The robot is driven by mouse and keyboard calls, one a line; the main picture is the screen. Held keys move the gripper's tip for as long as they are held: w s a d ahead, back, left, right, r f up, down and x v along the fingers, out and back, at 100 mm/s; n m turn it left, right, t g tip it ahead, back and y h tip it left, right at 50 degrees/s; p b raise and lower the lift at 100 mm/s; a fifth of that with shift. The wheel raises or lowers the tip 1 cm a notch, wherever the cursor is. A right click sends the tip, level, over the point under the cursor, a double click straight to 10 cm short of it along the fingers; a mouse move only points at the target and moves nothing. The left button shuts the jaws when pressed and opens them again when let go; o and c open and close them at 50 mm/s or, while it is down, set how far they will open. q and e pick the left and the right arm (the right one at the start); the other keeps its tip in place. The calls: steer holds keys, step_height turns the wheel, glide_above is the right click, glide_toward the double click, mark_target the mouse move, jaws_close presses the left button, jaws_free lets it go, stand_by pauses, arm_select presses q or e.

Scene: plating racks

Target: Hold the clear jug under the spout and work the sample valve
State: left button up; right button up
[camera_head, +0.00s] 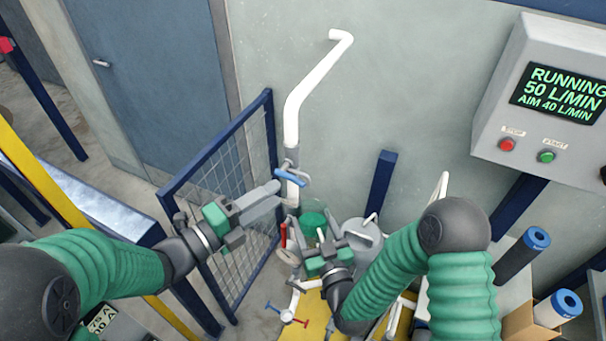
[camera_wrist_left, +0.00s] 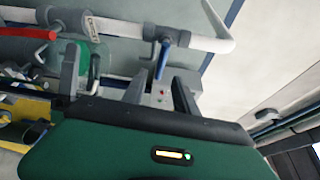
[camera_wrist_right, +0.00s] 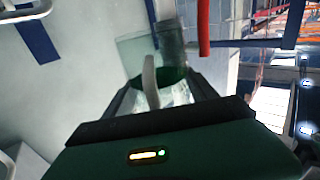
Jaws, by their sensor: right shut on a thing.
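The clear jug (camera_head: 313,224), green-tinted, is upright beside the white pipe in the head view. My right gripper (camera_head: 328,250) is shut on the jug's pale handle (camera_wrist_right: 150,82). In the right wrist view the grey spout (camera_wrist_right: 171,42) comes down at the jug's (camera_wrist_right: 133,47) mouth. Whether liquid is inside is unclear. The sample valve's blue lever (camera_head: 291,178) is on the white pipe, above the jug. My left gripper (camera_head: 274,190) is open near it. In the left wrist view the lever (camera_wrist_left: 162,60) lies between and just beyond the spread fingertips (camera_wrist_left: 158,88); contact is unclear.
A red handle (camera_head: 283,235) hangs close left of the jug. A mesh guard (camera_head: 228,170) stands left of the pipe. The panel screen (camera_head: 560,92) reads RUNNING, 50 L/MIN, AIM 40 L/MIN. Red and blue small valves (camera_head: 287,316) sit low on the pipe.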

mark_target(297, 179)
arm_select(q)
steer(key=x, duration=1)
steer(key=shift+w+d, duration=0.25)
steer(key=shift+w, duration=0.05)
steer(key=shift+a+f, duration=0.1)
steer(key=shift+f, duration=0.05)
jaws_close()
